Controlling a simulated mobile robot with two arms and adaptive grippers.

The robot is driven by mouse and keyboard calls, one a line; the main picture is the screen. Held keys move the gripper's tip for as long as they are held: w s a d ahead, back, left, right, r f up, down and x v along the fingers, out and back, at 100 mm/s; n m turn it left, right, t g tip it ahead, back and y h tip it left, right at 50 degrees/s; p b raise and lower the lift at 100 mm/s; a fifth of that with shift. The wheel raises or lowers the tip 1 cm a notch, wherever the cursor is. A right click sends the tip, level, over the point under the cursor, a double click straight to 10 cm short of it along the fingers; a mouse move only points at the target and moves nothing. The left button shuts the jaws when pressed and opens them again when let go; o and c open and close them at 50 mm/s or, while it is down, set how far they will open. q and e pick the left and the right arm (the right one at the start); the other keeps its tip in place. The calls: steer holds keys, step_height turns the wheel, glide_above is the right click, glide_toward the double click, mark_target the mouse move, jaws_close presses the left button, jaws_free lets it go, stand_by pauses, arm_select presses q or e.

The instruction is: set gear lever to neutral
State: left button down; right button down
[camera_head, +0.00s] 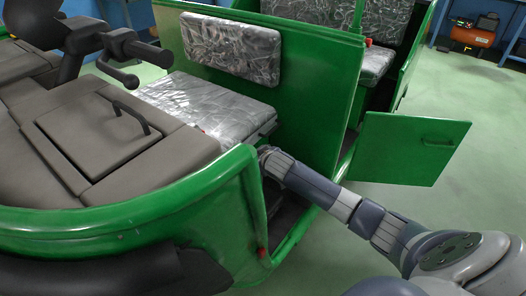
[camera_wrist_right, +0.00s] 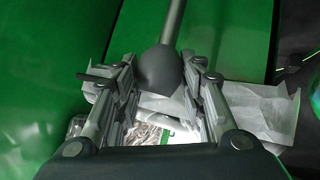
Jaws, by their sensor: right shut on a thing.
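The gear lever has a dark grey rounded knob (camera_wrist_right: 159,68) and a thin shaft that runs up and away in the right wrist view. My right gripper (camera_wrist_right: 161,82) has one finger on each side of the knob and is shut on it. In the head view my right arm comes in from the right and reaches into the front of the green rickshaw (camera_head: 205,215). The gripper and the lever are hidden there behind the green front panel. My left gripper is not in view.
The silver patterned front seat (camera_head: 205,98) and its backrest (camera_head: 230,47) lie beyond my arm. The handlebar (camera_head: 148,52) is at the upper left. A green door (camera_head: 408,148) stands open at the right. The green floor (camera_head: 490,190) is clear at the right.

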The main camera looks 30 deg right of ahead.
steer(key=shift+s+a+f, duration=0.1)
steer(key=shift+s+a, duration=0.05)
steer(key=shift+a, duration=0.1)
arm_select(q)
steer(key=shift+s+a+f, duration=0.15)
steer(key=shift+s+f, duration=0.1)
arm_select(e)
steer(key=shift+d, duration=0.15)
steer(key=c, duration=1.1)
jaws_free()
steer(key=shift+o, duration=0.2)
steer(key=v, duration=1.2)
steer(key=shift+f, duration=0.1)
